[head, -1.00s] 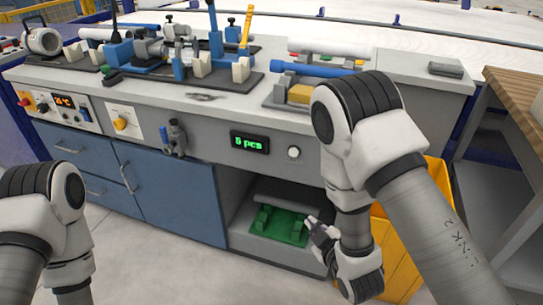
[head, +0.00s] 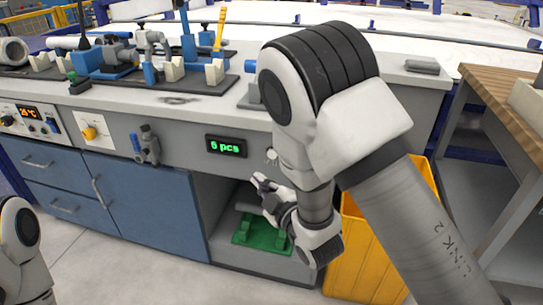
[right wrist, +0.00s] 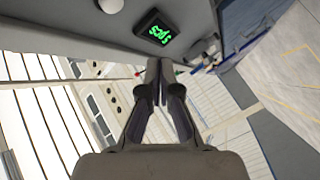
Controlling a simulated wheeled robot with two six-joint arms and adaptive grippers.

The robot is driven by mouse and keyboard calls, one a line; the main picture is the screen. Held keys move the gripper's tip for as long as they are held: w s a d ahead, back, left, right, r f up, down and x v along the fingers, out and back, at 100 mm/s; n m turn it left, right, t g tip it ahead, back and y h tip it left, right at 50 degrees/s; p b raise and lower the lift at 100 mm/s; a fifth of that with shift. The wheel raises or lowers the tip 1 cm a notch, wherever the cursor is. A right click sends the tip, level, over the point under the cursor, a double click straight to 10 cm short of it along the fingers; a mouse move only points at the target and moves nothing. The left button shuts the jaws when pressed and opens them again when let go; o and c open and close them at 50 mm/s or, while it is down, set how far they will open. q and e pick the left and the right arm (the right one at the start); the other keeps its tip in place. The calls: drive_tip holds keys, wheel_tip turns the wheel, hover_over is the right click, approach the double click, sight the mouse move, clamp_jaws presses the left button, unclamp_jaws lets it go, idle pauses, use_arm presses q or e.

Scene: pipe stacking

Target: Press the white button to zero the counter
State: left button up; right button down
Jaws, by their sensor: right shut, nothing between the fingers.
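The white button (head: 271,155) sits on the grey front panel of the bench, just right of the counter display (head: 226,146), partly hidden by my right arm. The display shows green text ending in "pcs"; its digit is hard to read. My right gripper (head: 257,180) is shut and empty, below the button and display and apart from the panel. In the right wrist view, the shut fingertips (right wrist: 159,64) are in the middle, the display (right wrist: 155,28) is above them, and the button (right wrist: 110,5) is at the top edge. My left gripper is out of view.
Below the panel is an open shelf with a green holder (head: 258,232). A yellow bin (head: 365,255) stands behind my right arm. A grey valve-like fitting (head: 146,145) sticks out of the panel left of the display. Fixtures (head: 110,62) crowd the bench top.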

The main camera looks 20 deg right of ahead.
drive_tip(key=shift+w+d, duration=0.65)
drive_tip(key=shift+w, duration=0.3)
drive_tip(key=shift+w+d, duration=0.7)
drive_tip(key=shift+w, duration=0.3)
drive_tip(key=shift+w+d, duration=0.65)
drive_tip(key=shift+w, duration=0.3)
drive_tip(key=shift+w+d, duration=0.25)
drive_tip(key=shift+w, duration=0.05)
drive_tip(key=shift+w+d, duration=0.2)
drive_tip(key=shift+w, duration=0.15)
drive_tip(key=shift+s+a, duration=0.45)
drive_tip(key=shift+s, duration=0.25)
drive_tip(key=s+a, duration=0.1)
drive_tip(key=s, duration=0.1)
drive_tip(key=s+a, duration=0.1)
drive_tip(key=s, duration=0.1)
drive_tip(key=shift+a, duration=0.4)
